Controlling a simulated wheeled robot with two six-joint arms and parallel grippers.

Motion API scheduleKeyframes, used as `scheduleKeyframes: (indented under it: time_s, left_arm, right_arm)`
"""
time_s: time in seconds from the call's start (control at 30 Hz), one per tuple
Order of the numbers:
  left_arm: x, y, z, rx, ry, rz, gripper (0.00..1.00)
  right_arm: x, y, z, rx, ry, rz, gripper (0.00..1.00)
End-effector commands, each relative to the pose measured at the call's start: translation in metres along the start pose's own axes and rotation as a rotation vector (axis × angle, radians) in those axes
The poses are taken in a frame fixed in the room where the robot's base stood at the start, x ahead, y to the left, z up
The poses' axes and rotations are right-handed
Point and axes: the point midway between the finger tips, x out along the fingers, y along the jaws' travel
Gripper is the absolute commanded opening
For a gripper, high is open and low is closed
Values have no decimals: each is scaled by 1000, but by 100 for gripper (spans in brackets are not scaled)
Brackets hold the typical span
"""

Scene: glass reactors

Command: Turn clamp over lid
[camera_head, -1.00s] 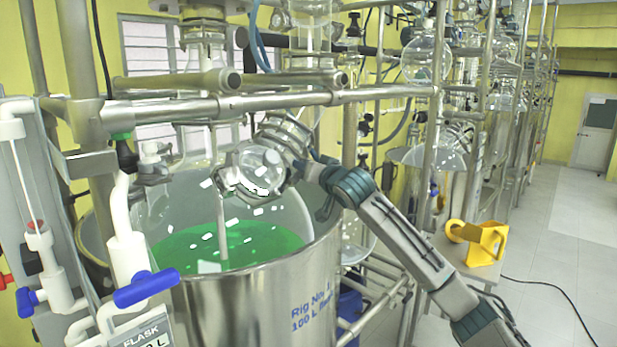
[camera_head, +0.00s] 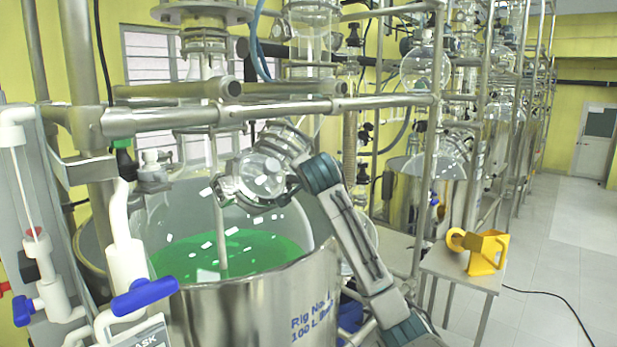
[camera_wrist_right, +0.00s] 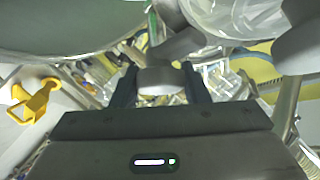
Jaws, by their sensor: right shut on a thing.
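The glass lid (camera_head: 260,170) is a round clear port on the reactor's top, tilted toward me in the head view. A metal clamp (camera_head: 229,189) runs around its rim. My right gripper (camera_head: 292,184) is at the clamp's right side, next to the lid. In the right wrist view my right gripper (camera_wrist_right: 160,82) has a smooth grey rounded piece (camera_wrist_right: 162,79) between its two dark fingers, seemingly part of the clamp. The exact contact is hidden in the head view. My left gripper is not in view.
A steel vessel (camera_head: 262,310) with green liquid stands below the lid. A horizontal steel pipe (camera_head: 270,110) crosses in front above it. White pipework with a blue valve handle (camera_head: 145,296) is at the left. A yellow object (camera_head: 487,252) sits on a small table (camera_head: 455,268) at the right.

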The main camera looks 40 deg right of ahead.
Motion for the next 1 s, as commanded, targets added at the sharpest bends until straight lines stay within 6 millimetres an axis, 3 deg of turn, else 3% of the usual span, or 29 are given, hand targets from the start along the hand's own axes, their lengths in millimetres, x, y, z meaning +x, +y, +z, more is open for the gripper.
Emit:
scheduleKeyframes:
  time_s: [0.57,0.6,0.7,1.0]
  left_arm:
    - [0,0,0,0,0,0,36]
    - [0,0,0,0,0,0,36]
    - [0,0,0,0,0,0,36]
    - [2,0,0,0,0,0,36]
  right_arm:
    - [0,0,1,24,-1,22,18]
    - [0,0,1,24,-1,22,47]
    - [0,0,0,23,-1,22,63]
    - [-2,0,0,23,0,20,63]
